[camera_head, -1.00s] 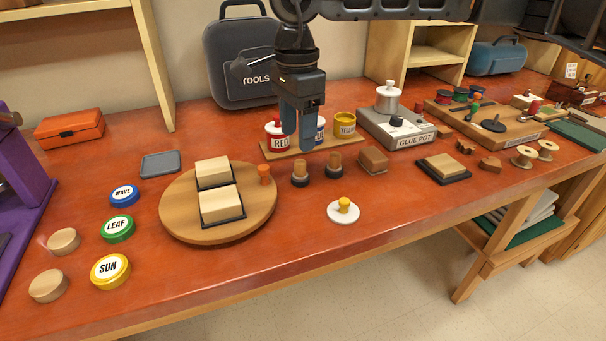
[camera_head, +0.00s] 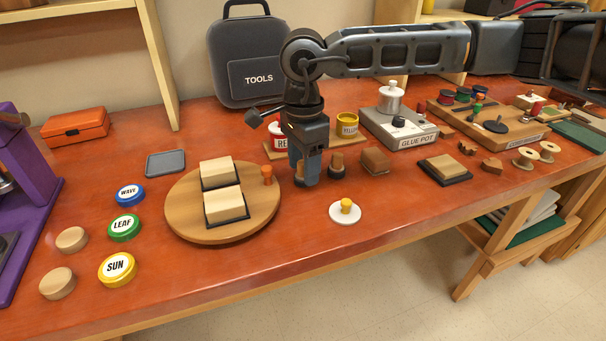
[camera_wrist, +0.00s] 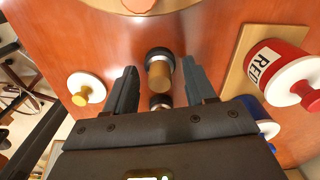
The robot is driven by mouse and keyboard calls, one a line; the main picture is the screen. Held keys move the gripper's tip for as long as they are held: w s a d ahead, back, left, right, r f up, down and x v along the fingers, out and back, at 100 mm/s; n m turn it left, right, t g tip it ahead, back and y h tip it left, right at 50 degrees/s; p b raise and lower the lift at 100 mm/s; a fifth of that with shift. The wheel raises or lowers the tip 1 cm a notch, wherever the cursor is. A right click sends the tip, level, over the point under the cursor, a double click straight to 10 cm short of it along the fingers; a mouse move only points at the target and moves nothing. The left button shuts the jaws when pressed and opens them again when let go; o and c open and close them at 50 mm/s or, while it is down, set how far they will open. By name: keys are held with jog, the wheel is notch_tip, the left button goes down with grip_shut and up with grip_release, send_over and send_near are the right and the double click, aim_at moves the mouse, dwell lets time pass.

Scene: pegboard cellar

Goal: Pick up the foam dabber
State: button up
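Two small dabber-like pieces with brown wooden tops, pale rings and dark round bases stand upright side by side on the bench. The left one shows in the wrist view (camera_wrist: 159,72), between and below my fingers. The right one (camera_head: 337,163) shows just right of my gripper in the head view, and partly in the wrist view (camera_wrist: 160,101). My gripper (camera_head: 306,180) points down over the left piece and mostly hides it in the head view. In the wrist view my gripper (camera_wrist: 163,84) is open, with a finger on each side and visible gaps. I cannot tell the fingers' exact height.
A red pot (camera_head: 278,138) and a yellow pot (camera_head: 347,125) stand behind. A white disc with a yellow knob (camera_head: 346,206) is in front right.

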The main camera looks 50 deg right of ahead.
grip_shut()
dwell(0.3)
jog(key=shift+r, duration=0.5)
notch_tip(320, 180, up, 2)
jog(key=shift+r+b, duration=0.25)
jog(key=shift+b, duration=0.15)
jog(key=s+d+r+b, duration=0.1)
jog(key=s+d+r, duration=0.2)
jog(key=s+r, duration=0.4)
jog(key=s, duration=0.4)
jog(key=shift+d+r+b, duration=0.2)
jog(key=shift+r+b, duration=0.05)
jog(key=shift+b, duration=0.1)
jog(key=c, duration=0.6)
grip_release()
grip_shut()
